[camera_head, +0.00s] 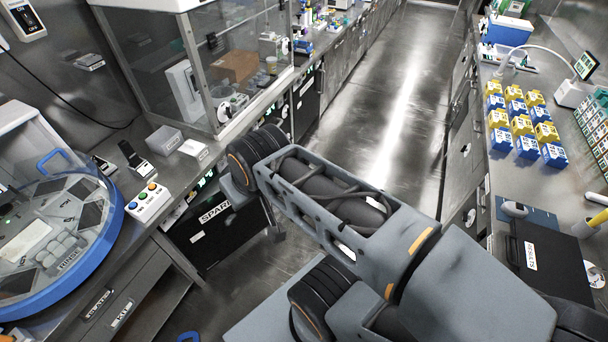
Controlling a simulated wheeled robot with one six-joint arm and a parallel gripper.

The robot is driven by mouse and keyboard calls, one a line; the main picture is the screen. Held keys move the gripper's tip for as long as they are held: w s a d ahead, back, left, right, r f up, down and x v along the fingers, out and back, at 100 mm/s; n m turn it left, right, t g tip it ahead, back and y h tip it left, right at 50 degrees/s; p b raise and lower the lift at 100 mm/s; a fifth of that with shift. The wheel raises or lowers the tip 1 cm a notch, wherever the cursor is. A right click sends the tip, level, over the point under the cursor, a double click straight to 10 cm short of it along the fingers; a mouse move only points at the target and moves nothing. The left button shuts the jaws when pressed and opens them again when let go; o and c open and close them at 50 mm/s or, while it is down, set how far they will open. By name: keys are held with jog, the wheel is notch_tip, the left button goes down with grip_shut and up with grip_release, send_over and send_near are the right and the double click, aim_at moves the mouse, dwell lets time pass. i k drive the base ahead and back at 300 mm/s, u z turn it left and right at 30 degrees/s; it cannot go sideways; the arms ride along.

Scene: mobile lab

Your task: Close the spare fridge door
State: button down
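The spare fridge is under the left bench. Its black door (224,237) carries a white label that begins "SPAR" (214,212), the rest being cut off by my arm. A small green display shows above the door, close under the bench edge. My arm reaches across the middle of the view, and its wrist hides the right upper part of the fridge. My gripper (276,229) is only partly seen, as a dark piece pointing down beside the door's right side. I cannot tell whether it touches the door, how far the door stands open, or whether the fingers are apart.
A blue-rimmed round machine (60,235) and a button box (148,201) stand on the left bench. A glass cabinet (210,70) stands behind. The aisle floor (375,80) is clear beyond my arm. The right bench holds yellow and blue boxes (523,124) and a black case (548,262).

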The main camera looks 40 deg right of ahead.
aim_at(212, 231)
jog(key=z, duration=1.35)
jog(key=i, duration=0.8)
jog(key=u, duration=1.8)
